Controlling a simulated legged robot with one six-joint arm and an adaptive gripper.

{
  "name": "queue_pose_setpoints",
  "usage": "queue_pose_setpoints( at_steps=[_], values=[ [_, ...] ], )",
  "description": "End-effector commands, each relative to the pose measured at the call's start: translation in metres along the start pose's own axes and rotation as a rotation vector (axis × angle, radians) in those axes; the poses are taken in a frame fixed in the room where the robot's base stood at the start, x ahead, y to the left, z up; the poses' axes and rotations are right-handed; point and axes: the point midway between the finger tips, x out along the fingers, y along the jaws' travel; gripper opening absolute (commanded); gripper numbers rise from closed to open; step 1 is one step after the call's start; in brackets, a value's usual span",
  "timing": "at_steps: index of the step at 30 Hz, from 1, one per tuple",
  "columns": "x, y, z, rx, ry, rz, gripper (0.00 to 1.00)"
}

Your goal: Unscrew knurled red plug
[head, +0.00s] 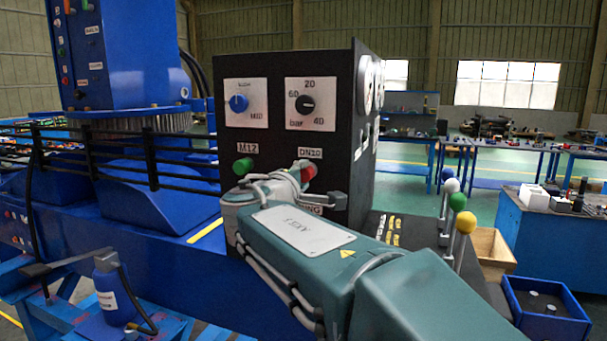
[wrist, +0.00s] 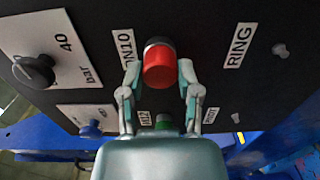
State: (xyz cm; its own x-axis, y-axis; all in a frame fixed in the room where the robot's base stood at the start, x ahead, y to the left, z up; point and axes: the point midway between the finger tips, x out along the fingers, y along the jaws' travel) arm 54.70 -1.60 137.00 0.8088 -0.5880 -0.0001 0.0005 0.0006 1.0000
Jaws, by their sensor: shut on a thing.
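The red plug (head: 308,171) sits on the black panel (head: 250,62) under the DN10 label, partly hidden by my gripper in the head view. In the wrist view the red plug (wrist: 159,66) shows its round end, with a dark ring behind it at the panel. My gripper (wrist: 159,72) is shut on the plug, one finger on each side. In the head view my gripper (head: 293,174) reaches the panel from the front, and its fingertips are small there. The knurling cannot be made out.
A green plug (head: 242,166) sits left of the red one, under the M12 label. A blue knob (head: 238,103) and a black knob (head: 307,104) are above. Levers with coloured balls (head: 458,202), a wooden box (head: 489,250) and a blue bin (head: 545,306) stand right.

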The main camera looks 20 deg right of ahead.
Motion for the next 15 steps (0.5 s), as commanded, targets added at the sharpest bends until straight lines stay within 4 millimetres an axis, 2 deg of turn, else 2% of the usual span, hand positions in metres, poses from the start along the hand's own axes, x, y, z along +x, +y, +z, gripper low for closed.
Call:
queue_pose_setpoints(
  at_steps=[12, 15],
  values=[
    [-0.0024, 0.0006, 0.0, -0.003, 0.0, 0.001, 0.0],
    [-0.0024, 0.0006, 0.0, -0.061, 0.0, 0.001, 0.0]
  ],
)
